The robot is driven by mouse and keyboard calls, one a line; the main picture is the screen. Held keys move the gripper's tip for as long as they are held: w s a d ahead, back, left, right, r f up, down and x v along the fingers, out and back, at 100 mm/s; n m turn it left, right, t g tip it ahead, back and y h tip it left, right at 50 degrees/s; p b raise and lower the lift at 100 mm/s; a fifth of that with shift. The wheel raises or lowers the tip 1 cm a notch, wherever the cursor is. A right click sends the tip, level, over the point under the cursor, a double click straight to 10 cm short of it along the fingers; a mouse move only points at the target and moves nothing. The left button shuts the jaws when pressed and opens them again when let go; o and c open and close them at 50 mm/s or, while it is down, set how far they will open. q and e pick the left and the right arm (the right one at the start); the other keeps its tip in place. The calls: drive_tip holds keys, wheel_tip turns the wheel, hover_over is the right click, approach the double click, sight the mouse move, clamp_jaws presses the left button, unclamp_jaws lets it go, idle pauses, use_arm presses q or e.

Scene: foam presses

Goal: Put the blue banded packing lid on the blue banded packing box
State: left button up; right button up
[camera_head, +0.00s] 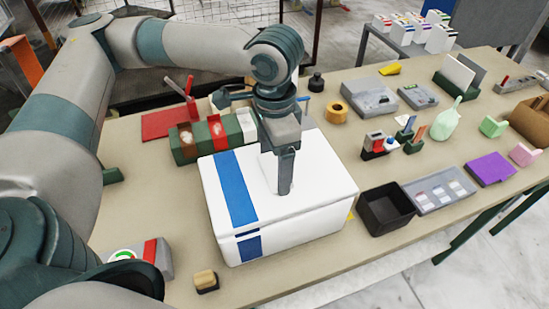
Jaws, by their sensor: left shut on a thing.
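The white packing lid with a blue band (318,185) covers the top of the white packing box (305,232). The box's front also carries a blue band, roughly in line with the lid's. The lid looks level; I cannot tell whether it rests fully on the box or sits slightly above it. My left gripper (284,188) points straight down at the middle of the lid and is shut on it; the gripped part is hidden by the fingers. My right gripper is not in view.
A black open bin (387,222) and a grey tray (438,203) stand right of the box. A small wooden-topped block (205,280) lies at the front left. Bare table shows along the front edge.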

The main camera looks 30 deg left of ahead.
use_arm(q)
drive_tip(key=shift+f, duration=0.35)
drive_tip(key=o, duration=1.1)
